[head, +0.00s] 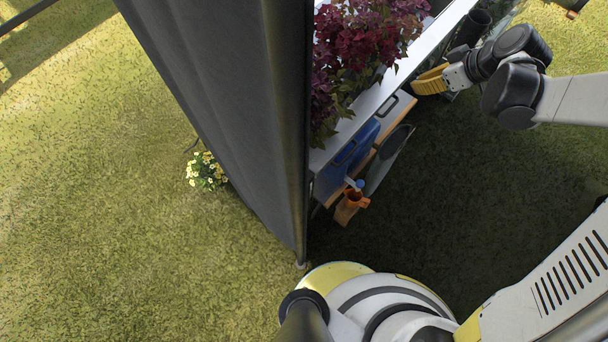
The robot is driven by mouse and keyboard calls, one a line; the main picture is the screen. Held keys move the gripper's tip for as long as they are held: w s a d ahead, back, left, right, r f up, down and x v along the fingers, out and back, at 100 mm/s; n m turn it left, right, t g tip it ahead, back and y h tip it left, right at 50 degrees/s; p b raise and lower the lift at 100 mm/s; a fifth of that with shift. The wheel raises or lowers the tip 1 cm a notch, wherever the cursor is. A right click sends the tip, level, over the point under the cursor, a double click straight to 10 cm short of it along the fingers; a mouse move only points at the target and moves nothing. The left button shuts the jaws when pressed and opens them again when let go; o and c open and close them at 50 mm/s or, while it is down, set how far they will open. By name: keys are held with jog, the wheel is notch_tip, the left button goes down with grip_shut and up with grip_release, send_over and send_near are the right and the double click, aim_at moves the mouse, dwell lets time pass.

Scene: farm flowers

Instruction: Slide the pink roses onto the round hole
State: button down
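I cannot make out pink roses for certain. Dark red and magenta flowers (365,45) with leafy stems stand at the top centre, along the white-edged stand. No round hole is clearly visible. My gripper (428,82), with yellow at its end, is at the upper right, beside the stand's white edge and to the right of the flowers. Its fingers are too small and unclear to tell if they are open or shut, or hold anything.
A tall dark grey panel (215,90) hides the stand's left side. A dark cylinder (472,28) is at the top right. Yellow flowers (205,171) grow on open grass at left.

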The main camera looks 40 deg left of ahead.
aim_at(348, 50)
jog(key=a+f+b, duration=0.1)
jog(key=a+f, duration=0.1)
jog(key=w+a+f+b, duration=0.1)
jog(key=a+f, duration=0.1)
jog(key=a, duration=0.1)
jog(key=a+f+b, duration=0.1)
jog(key=a+f, duration=0.1)
jog(key=shift+w+a+f, duration=0.25)
jog(key=shift+f, duration=0.15)
jog(key=shift+s+a, duration=0.1)
jog(key=shift+a, duration=0.5)
jog(key=w+a, duration=0.1)
jog(key=a, duration=0.3)
jog(key=w+a, duration=0.1)
jog(key=a, duration=0.4)
jog(key=w+a+r, duration=0.1)
jog(key=a, duration=0.3)
jog(key=shift+w+a, duration=0.25)
jog(key=shift+a, duration=0.3)
jog(key=shift+s, duration=0.15)
